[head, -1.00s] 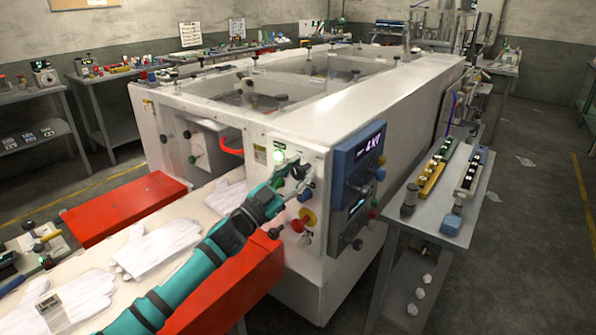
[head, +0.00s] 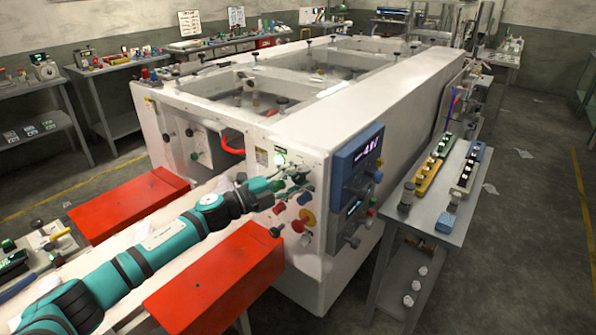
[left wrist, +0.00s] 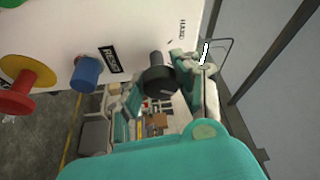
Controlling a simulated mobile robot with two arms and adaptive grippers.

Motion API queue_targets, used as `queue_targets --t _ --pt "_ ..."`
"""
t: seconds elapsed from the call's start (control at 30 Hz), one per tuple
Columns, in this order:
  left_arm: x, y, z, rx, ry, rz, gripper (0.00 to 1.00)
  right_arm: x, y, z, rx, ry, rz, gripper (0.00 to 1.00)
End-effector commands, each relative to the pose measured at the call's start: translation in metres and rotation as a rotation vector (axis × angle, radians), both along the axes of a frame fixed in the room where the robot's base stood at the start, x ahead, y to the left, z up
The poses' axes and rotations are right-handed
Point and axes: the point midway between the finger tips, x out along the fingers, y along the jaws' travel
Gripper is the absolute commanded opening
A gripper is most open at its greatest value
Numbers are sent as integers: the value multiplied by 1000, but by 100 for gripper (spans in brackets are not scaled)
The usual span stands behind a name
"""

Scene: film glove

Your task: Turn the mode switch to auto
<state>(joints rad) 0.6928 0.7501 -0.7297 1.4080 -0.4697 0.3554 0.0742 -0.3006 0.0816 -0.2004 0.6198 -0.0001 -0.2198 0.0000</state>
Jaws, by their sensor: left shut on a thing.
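The mode switch is a black knob (left wrist: 160,80) on the white front panel, seen in the left wrist view beside printing that seems to read HAND. My left gripper (left wrist: 158,90) has its teal fingers on either side of this knob and is shut on it. In the head view the left gripper (head: 292,180) is at the panel, its arm coming in low from the left. The fingers hide the knob there, and I cannot read its setting. My right gripper is not in view.
A blue button (left wrist: 88,73) labelled RESET and a red button on a yellow collar (left wrist: 25,90) sit close by on the panel. A blue display box (head: 357,160) juts out to the right. Red blocks (head: 215,280) flank the belt under my arm.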

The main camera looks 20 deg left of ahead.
Motion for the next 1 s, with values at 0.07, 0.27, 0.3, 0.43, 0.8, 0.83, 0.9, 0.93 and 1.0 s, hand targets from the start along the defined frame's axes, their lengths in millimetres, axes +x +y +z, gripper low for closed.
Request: queue_targets --t 0.07,0.27,0.3,0.43,0.8,0.83,0.9,0.93,1.0 --pt "0 0 3 52 -18 0 0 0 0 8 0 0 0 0" --pt "0 0 1 148 -52 0 0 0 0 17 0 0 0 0" --pt "0 0 1 161 -57 0 0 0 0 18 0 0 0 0" --pt "0 0 0 196 -69 0 0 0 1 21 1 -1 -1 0" --pt "0 0 -1 219 -78 0 0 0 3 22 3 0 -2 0" --pt "0 0 -1 219 -78 0 0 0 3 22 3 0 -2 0" --pt "0 0 -1 219 -78 0 0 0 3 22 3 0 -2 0" --pt "0 0 -1 219 -78 0 0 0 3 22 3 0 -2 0" --pt "0 0 -1 219 -78 0 32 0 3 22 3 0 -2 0"
